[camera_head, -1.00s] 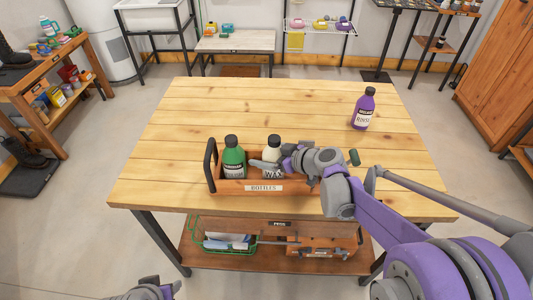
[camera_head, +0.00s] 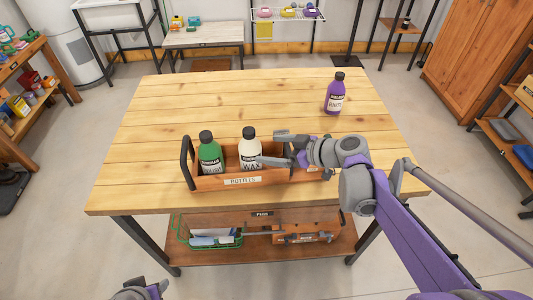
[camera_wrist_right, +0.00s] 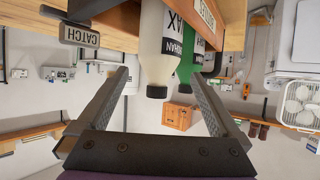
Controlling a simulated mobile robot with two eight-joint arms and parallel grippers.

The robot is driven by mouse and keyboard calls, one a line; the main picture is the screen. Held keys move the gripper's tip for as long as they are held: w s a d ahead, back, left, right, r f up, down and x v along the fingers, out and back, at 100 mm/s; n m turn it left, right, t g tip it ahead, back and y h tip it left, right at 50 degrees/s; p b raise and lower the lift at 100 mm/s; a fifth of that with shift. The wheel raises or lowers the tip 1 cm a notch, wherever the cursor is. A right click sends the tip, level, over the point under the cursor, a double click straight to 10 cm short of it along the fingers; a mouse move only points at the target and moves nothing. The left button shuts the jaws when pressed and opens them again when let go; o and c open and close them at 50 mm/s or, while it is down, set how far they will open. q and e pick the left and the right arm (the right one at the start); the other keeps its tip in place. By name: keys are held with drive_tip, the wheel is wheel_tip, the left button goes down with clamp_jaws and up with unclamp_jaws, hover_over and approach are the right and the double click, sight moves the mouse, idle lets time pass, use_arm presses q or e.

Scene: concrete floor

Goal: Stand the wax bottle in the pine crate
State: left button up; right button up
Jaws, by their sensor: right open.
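The wax bottle (camera_head: 250,152), white with a black cap, stands upright in the pine crate (camera_head: 208,184), a wooden carrier labelled "BOTTLES" on the table. A green bottle (camera_head: 210,155) stands to its left in the crate. My right gripper (camera_head: 270,148) is open just right of the wax bottle, its fingers pointing toward it. In the right wrist view, which is upside down, the wax bottle (camera_wrist_right: 157,48) shows beyond and between the spread fingers; contact cannot be told. The crate's right end is hidden behind my right gripper. My left gripper (camera_head: 140,290) is partly visible at the bottom edge.
A purple bottle (camera_head: 335,95) stands at the back right of the wooden table (camera_head: 160,110). The table's back and left are clear. A lower shelf (camera_head: 260,255) holds a green wire basket (camera_head: 205,240) and a wooden box.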

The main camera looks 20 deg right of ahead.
drive_tip(key=s+a+f+m+g+h, duration=0.2)
drive_tip(key=s+a+f, duration=0.1)
drive_tip(key=s, duration=0.3)
drive_tip(key=s+a+f+m+g+h, duration=0.1)
drive_tip(key=s+a+f+g, duration=0.15)
drive_tip(key=s, duration=0.25)
drive_tip(key=s+d+f+m+h, duration=0.3)
drive_tip(key=s+f+m+h, duration=0.1)
drive_tip(key=s, duration=0.6)
drive_tip(key=shift+s+d+f+m+h, duration=0.25)
drive_tip(key=shift+f+h, duration=0.25)
drive_tip(key=shift+f, duration=0.25)
